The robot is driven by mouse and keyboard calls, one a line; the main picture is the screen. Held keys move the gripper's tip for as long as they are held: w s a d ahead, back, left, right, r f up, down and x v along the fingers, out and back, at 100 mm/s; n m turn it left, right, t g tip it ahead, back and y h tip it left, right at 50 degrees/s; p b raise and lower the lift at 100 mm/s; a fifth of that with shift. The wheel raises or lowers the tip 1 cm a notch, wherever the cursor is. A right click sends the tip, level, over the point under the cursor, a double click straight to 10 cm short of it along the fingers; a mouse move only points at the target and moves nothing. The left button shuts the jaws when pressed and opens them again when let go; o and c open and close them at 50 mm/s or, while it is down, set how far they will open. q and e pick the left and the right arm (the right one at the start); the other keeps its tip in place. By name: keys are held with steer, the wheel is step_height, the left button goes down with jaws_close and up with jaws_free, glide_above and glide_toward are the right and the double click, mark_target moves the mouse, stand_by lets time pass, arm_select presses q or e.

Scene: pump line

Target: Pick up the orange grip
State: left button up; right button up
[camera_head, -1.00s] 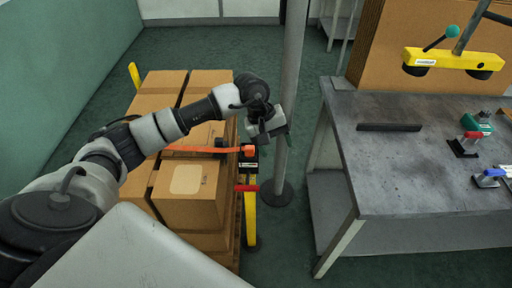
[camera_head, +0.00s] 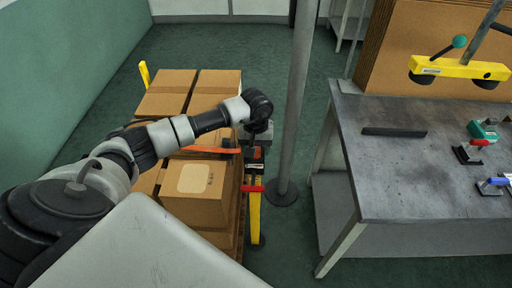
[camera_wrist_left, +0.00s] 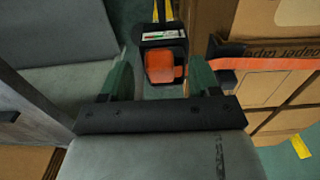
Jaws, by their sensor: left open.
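The orange grip (camera_wrist_left: 165,66) sits on a black holder with a small label (camera_wrist_left: 162,36), between the two dark green fingers of my left gripper (camera_wrist_left: 160,78) in the left wrist view. The fingers are apart, one on each side, and I cannot tell whether either touches it. In the head view my left gripper (camera_head: 257,138) is right above the orange grip (camera_head: 257,154), which is partly hidden by it. My right gripper is not in view.
Strapped cardboard boxes (camera_head: 195,207) stand on a pallet left of the grip. An orange strap (camera_wrist_left: 262,65) runs close by. Below are a red handle (camera_head: 252,189) and a yellow post (camera_head: 255,216). A grey pole (camera_head: 294,110) and a workbench (camera_head: 400,170) stand to the right.

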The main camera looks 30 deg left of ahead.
arm_select(q)
steer(key=shift+f, duration=0.85)
steer(key=c, duration=1)
steer(key=shift+r, duration=0.1)
steer(key=shift+c, duration=0.2)
